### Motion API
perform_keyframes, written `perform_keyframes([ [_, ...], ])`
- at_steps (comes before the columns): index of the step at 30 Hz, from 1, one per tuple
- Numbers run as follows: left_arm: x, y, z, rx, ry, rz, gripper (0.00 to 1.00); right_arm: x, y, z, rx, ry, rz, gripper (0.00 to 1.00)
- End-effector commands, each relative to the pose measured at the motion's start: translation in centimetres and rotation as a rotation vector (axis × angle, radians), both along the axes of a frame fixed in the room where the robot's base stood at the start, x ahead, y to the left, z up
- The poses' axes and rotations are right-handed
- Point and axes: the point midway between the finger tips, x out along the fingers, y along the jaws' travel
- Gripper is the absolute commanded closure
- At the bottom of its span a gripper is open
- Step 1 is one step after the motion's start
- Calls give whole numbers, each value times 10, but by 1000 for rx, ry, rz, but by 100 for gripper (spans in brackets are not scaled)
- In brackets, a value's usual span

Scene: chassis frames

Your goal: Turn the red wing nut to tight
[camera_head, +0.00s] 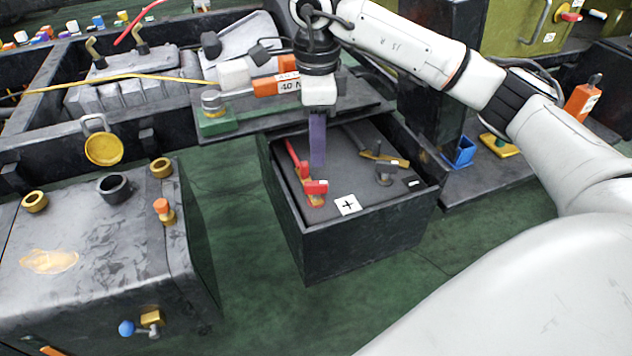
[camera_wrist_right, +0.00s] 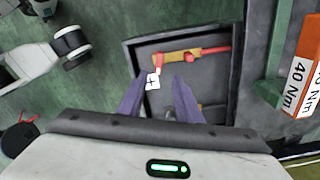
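The red wing nut (camera_head: 316,187) sits on a brass clamp in a dark open-topped box (camera_head: 350,252), beside a white plus-sign card (camera_head: 347,205). In the right wrist view, red parts (camera_wrist_right: 157,69) show by the card near the brass clamp (camera_wrist_right: 182,56); which of them is the nut is hard to tell. My right gripper (camera_head: 317,170) points down over the box just behind the nut. In the wrist view its two purple fingers (camera_wrist_right: 163,82) stand apart with nothing held between them. Contact with the nut is not visible. My left gripper is in neither view.
A black terminal post (camera_head: 384,178) with a second brass clamp is right of the nut. The box walls surround it. A torque tool marked 40 Nm (camera_head: 272,86) lies behind. A grey tank (camera_head: 85,235) stands left; green floor is clear between.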

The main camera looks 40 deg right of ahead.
Motion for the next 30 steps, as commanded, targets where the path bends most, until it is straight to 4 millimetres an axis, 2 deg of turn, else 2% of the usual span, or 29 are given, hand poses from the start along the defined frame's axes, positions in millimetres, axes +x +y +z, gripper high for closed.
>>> perform_keyframes([
  [6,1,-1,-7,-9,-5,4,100,-1,1,-44,3,5,2,69],
  [13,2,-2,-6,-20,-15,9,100,-1,2,-79,5,3,1,69],
  [18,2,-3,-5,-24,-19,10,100,-1,2,-90,6,1,2,69],
  [26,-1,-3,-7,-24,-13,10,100,0,2,-92,6,1,2,69],
  [27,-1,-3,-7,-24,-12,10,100,0,2,-92,6,1,2,70],
  [30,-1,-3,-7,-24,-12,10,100,0,2,-92,6,1,2,87],
])
